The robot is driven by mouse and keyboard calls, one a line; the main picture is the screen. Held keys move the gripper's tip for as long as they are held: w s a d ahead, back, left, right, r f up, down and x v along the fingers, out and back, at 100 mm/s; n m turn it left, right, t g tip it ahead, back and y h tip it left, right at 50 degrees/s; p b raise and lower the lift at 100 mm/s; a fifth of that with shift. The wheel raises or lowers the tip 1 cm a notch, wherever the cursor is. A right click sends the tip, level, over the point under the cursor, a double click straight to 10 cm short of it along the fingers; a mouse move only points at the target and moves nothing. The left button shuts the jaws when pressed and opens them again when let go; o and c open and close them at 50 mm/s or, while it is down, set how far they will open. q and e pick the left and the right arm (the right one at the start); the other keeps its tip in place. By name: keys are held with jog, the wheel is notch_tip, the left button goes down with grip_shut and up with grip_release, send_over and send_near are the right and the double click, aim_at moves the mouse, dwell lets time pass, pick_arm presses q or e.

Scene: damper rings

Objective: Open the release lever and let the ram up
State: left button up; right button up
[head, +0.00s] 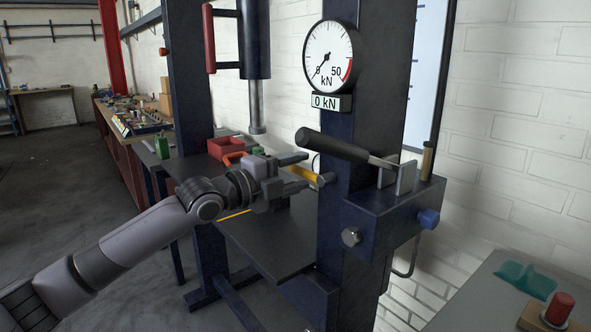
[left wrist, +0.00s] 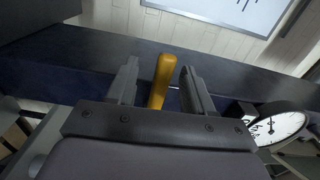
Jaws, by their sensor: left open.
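The yellow lever (head: 304,174) sticks out from the side of the dark blue press column (head: 341,215), below the gauge, and slopes down to the right. My left gripper (head: 306,172) is open with its fingers pointing at the column. In the left wrist view the yellow lever (left wrist: 162,80) stands between the two open fingers (left wrist: 160,85), with a gap on either side. The ram (head: 257,106) hangs from its dark cylinder (head: 254,45), above and behind my left gripper. My right gripper is not in view.
The gauge (head: 331,55) points near 0, and its display (head: 332,102) reads 0 kN. A black pump handle (head: 332,146) juts left just above my left gripper. A red bin (head: 226,148) lies behind. A blue knob (head: 428,218) sits on the pump block.

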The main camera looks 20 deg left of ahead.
pick_arm(q)
jog(key=shift+s, duration=0.15)
jog(key=shift+v, duration=0.8)
jog(key=shift+a, duration=0.1)
jog(key=shift+v, duration=1.1)
jog(key=b+v, duration=0.1)
jog(key=v, duration=0.2)
jog(key=shift+s+a, duration=0.15)
jog(key=shift+s, duration=0.2)
